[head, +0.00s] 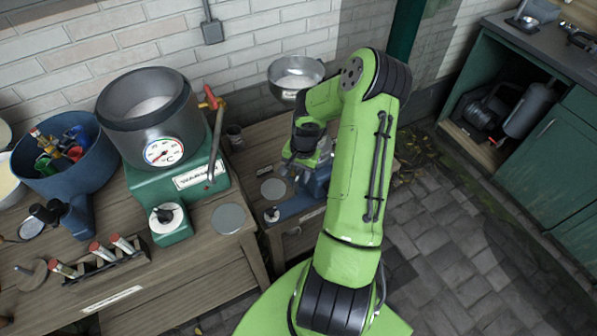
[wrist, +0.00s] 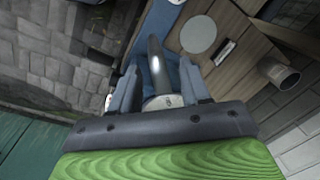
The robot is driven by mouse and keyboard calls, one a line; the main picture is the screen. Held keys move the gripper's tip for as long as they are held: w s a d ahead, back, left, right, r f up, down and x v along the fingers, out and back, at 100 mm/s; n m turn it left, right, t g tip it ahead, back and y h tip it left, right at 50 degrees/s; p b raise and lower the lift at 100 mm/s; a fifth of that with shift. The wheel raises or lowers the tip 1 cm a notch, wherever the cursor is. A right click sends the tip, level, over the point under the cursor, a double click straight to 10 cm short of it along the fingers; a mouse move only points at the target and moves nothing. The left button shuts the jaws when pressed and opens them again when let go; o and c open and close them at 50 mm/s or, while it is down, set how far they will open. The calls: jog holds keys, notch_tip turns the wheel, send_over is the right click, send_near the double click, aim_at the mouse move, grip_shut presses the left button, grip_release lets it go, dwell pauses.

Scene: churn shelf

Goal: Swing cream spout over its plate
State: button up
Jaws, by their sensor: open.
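A curved grey metal spout (wrist: 156,62) lies between the two fingers of my gripper (wrist: 160,85) in the wrist view. The fingers are apart on either side of it; I cannot tell whether either touches it. In the head view my gripper (head: 303,160) is at the blue separator (head: 318,186), and the arm hides the spout. A flat grey round plate (wrist: 198,34) lies on the wooden bench, to the right of the spout in the wrist view. It also shows in the head view (head: 273,188), left of the separator. The spout does not appear over this plate.
A metal bowl (head: 296,74) sits behind my arm. The green warmer (head: 178,185), with a dark pot (head: 148,125) and red-handled lever (head: 213,100), stands left. Another round plate (head: 228,218) lies near that bench's edge. A small cup (wrist: 278,73) is at right in the wrist view.

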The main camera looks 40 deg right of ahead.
grip_shut()
jog(key=shift+w, duration=0.1)
jog(key=w+m+h, duration=0.1)
jog(key=w+m, duration=0.9)
jog(key=shift+w+b, duration=0.4)
jog(key=shift+b, duration=0.05)
dwell(0.3)
jog(key=shift+d, duration=0.15)
grip_release()
jog(key=shift+w, duration=0.1)
